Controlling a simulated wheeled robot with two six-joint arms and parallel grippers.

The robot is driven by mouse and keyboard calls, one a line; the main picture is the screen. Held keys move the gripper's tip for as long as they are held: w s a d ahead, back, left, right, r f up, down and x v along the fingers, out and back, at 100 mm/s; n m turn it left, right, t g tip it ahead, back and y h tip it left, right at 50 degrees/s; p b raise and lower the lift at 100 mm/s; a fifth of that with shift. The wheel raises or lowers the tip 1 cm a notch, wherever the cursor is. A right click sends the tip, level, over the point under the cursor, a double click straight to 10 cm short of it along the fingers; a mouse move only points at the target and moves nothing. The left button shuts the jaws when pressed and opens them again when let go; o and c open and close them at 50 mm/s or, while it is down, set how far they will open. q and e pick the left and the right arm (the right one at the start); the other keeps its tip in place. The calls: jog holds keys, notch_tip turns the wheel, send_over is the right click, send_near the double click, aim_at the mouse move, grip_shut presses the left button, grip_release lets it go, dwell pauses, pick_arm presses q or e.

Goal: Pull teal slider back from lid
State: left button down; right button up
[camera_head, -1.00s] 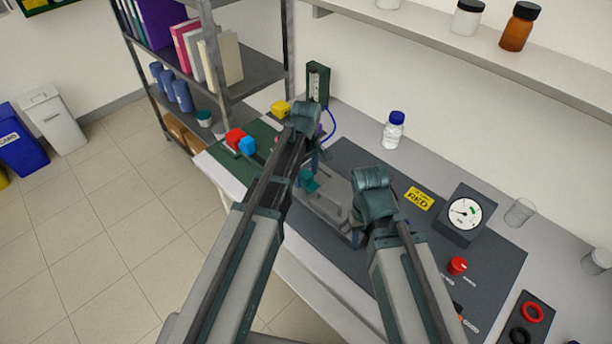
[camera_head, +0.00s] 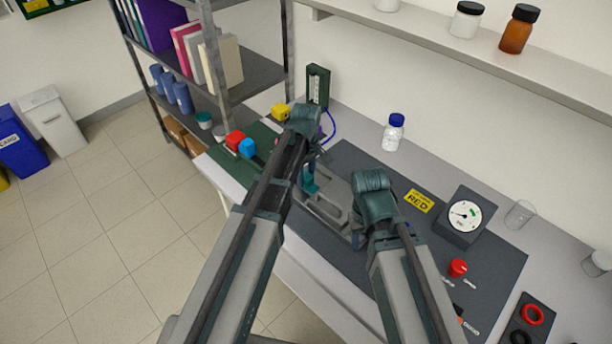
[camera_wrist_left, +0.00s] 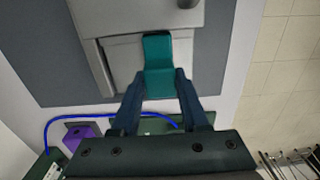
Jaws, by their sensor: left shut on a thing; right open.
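The teal slider (camera_head: 309,185) is at the far left end of the grey rig body (camera_head: 325,212) on the dark mat, partly hidden by my left arm. In the left wrist view the slider (camera_wrist_left: 158,62) lies between the two fingers of my left gripper (camera_wrist_left: 159,85), which is shut on it. The grey body shows beyond it; I cannot clearly separate the lid from the body. In the head view my left gripper (camera_head: 313,165) is mostly behind its own arm. My right gripper (camera_head: 357,236) is open at the right end of the grey body, its fingers mostly hidden.
A pressure gauge (camera_head: 463,215), a yellow tag (camera_head: 419,201) and a red knob (camera_head: 457,267) are to the right. A blue-capped bottle (camera_head: 394,132) stands behind. A blue tube (camera_wrist_left: 85,117) runs nearby.

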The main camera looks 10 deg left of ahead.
dwell(0.7)
pick_arm(q)
jog(key=shift+w+a, duration=0.4)
jog(key=shift+a, duration=0.2)
jog(key=shift+w+a, duration=0.4)
jog(key=shift+a, duration=0.2)
jog(key=shift+c, duration=2)
grip_release()
jog(key=shift+r, duration=0.1)
pick_arm(e)
jog(key=shift+r, duration=0.1)
pick_arm(q)
notch_tip(320, 180, up, 14)
jog(key=p, duration=1.4)
pick_arm(e)
notch_tip(320, 180, up, 14)
pick_arm(q)
jog(key=shift+s+f, duration=0.1)
jog(key=shift+f, duration=0.15)
pick_arm(e)
jog(key=shift+f, duration=0.2)
